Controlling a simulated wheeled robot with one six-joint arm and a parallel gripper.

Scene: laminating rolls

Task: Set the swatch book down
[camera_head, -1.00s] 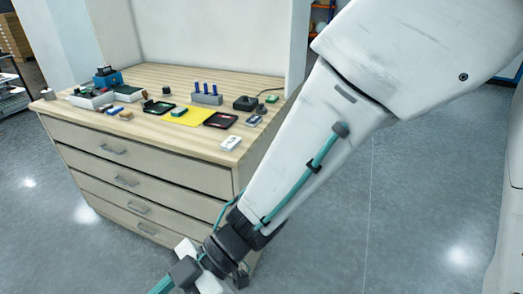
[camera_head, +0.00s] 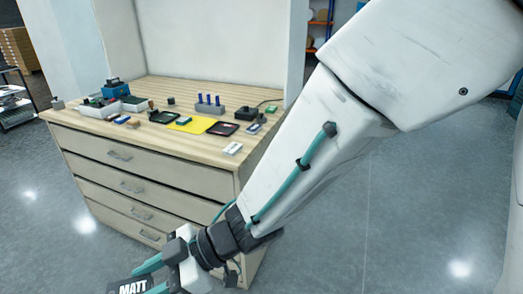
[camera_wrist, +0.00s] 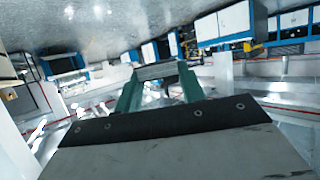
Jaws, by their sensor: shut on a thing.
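The swatch book (camera_head: 128,287) shows at the bottom edge of the head view as a dark piece with "MATT" in white letters, mostly cut off by the frame. My gripper (camera_head: 150,277) has teal fingers and is shut on it, in front of the drawer cabinet and below its top. In the wrist view, my gripper (camera_wrist: 160,84) has its two teal fingers on either side of a grey, flat-edged thing, seemingly the swatch book (camera_wrist: 160,71). Nothing shows beneath the book in the head view.
A drawer cabinet (camera_head: 135,185) has a wooden top with a yellow sheet (camera_head: 196,125), a blue box (camera_head: 115,88), a stand with blue pegs (camera_head: 209,108) and stamp pads. The front strip of the top is mostly clear. Grey floor surrounds it.

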